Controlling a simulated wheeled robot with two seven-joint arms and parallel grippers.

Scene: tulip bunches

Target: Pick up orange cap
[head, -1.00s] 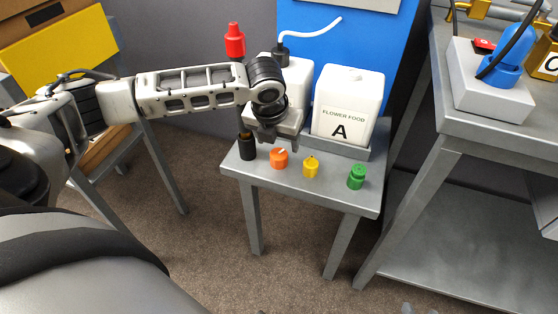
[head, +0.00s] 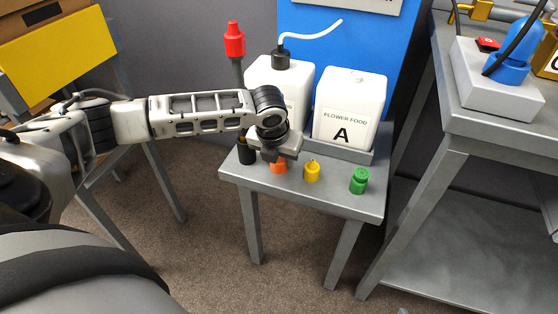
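The orange cap (head: 279,168) stands on the small grey table, between a black cylinder on its left and the yellow cap (head: 312,171) on its right. My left gripper (head: 274,155) is right above the orange cap and hides its top. The fingers are too small and covered to show whether they are open, or whether they touch the cap. The green cap (head: 359,181) stands further right. My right gripper is not in view.
Two white jugs stand behind the caps, one marked Flower Food A (head: 348,108). The black cylinder (head: 245,150) stands close at the left. A red-topped post (head: 234,40) rises behind my arm. A larger grey bench (head: 500,130) is at the right.

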